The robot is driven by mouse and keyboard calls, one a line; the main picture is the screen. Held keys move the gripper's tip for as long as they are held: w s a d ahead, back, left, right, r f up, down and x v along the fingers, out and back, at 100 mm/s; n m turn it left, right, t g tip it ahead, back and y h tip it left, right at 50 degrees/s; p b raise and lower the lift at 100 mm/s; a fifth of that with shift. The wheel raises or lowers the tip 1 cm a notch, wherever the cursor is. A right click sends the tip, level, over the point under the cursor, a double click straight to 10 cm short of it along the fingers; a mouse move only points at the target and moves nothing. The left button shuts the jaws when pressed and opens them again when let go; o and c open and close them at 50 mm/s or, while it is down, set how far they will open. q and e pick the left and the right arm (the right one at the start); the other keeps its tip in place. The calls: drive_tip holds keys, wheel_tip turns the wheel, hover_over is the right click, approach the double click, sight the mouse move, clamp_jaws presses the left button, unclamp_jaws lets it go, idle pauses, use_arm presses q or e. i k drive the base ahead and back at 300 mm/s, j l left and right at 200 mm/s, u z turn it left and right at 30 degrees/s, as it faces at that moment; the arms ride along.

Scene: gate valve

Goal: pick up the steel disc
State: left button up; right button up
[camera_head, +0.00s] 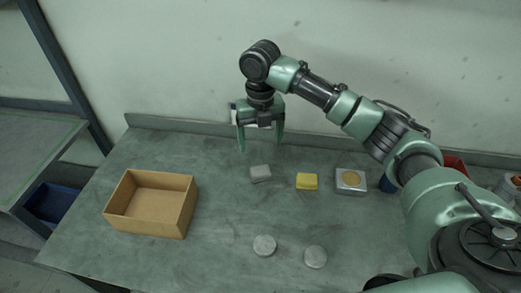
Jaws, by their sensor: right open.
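Two round grey discs lie apart on the table's near part. The left disc (264,245) and the right disc (315,257) look alike, and I cannot tell which one is the steel disc. My right gripper (261,147) hangs above the back of the table with its fingers pointing down. It is open and empty, well behind both discs and above the area of a small grey block (260,173). My left gripper is not in view.
An open cardboard box (150,205) stands on the left of the table. A yellow block (306,181) and a silver box with a round tan top (351,181) sit right of the grey block. The wall closes off the back. The table (225,265) is clear around the discs.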

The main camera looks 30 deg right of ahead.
sight(265, 245)
drive_tip(key=z, duration=0.9)
